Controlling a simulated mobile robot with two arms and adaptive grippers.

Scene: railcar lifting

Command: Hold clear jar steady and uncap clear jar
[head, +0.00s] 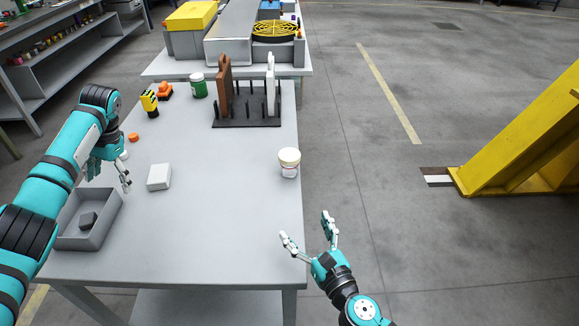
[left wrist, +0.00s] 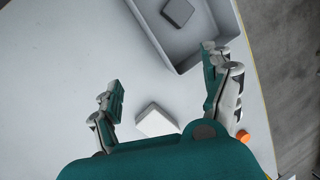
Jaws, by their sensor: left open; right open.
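The clear jar (head: 289,170) stands upright near the right edge of the grey table, with a cream-coloured cap (head: 289,155) on top. My right gripper (head: 306,230) is open and empty, below the jar in the head view, near the table's front right corner. It is apart from the jar. My left gripper (head: 124,180) is over the left side of the table, well away from the jar. In the left wrist view the left gripper (left wrist: 165,95) is open with nothing between its fingers. The jar is not in the left wrist view.
A grey tray (head: 112,212) holding a dark block (head: 88,220) sits at the front left. A white box (head: 159,176) lies beside it. A green jar (head: 198,86), a yellow tool (head: 149,102) and a dark rack (head: 246,122) stand at the back. The table's middle is clear.

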